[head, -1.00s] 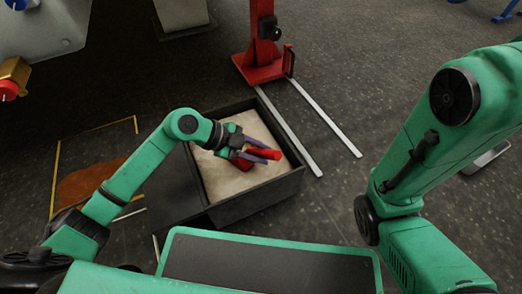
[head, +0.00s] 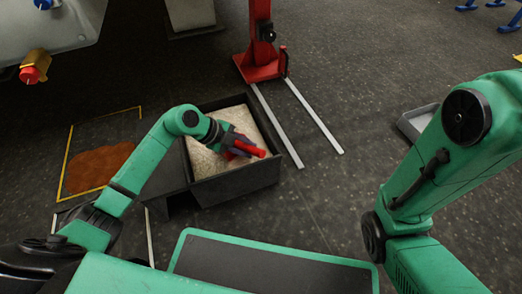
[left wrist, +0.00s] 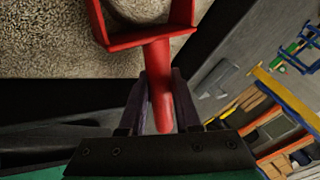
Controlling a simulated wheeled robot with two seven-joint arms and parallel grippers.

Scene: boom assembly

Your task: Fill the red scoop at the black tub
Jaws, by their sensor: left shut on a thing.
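The black tub (head: 238,184) stands on the floor and holds pale, speckled granules (head: 203,162). My left gripper (head: 236,146) is over the tub, shut on the handle of the red scoop (head: 253,149). In the left wrist view the scoop's red handle (left wrist: 158,85) lies between the dark fingers. Its bowl is at the top edge and partly cut off. Pale granules show within the bowl's outline, but I cannot tell whether they lie in the bowl or below it. My right gripper is out of view; only the right arm shows.
A red post on a base (head: 258,70) with two pale floor strips stands behind the tub. A yellow-outlined area with a brown patch (head: 98,168) is at left. A grey tray (head: 416,120) is partly behind my right arm. Open floor lies right of the tub.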

